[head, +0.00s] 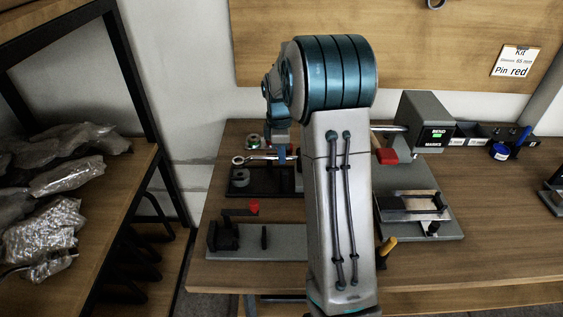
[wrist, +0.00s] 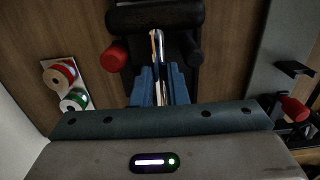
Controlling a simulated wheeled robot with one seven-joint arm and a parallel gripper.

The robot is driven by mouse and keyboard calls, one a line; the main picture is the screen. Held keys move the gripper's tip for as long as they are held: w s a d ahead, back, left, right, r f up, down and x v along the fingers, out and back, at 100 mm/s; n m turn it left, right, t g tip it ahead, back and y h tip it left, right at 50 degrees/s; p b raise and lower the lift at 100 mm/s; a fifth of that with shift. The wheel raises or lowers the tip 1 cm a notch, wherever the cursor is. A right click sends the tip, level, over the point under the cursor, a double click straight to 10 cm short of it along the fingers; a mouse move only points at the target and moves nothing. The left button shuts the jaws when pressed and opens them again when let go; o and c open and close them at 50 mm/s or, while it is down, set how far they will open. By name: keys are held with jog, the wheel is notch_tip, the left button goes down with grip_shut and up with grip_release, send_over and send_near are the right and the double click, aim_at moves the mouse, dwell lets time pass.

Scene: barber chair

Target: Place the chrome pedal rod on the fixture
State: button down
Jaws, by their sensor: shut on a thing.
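My gripper (head: 281,157) is shut on the chrome pedal rod (head: 260,158), which lies roughly level, its ring end sticking out to the left. In the wrist view the rod (wrist: 157,48) runs between the blue fingers (wrist: 161,88) toward a black block. The rod is above a black base (head: 270,190) with a grey round piece on it; whether it touches cannot be told. A grey plate (head: 285,242) with a black red-tipped clamp (head: 228,234) lies nearer. Which of these is the fixture is not clear. My arm hides part of the bench.
A grey box marked BEND MARKS (head: 425,122) has a red part (head: 388,156) beside it. Another grey plate (head: 440,215) lies right of my arm. Red and green-white spools (wrist: 72,100) are near my gripper. A shelf (head: 130,165) with wrapped parcels stands left. The bench's right front is clear.

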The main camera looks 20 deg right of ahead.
jog(key=shift+f, duration=2)
jog(key=shift+f, duration=0.1)
jog(key=c, duration=1.8)
grip_release()
jog(key=shift+f, duration=0.15)
jog(key=shift+c, duration=0.2)
jog(key=shift+o, duration=0.6)
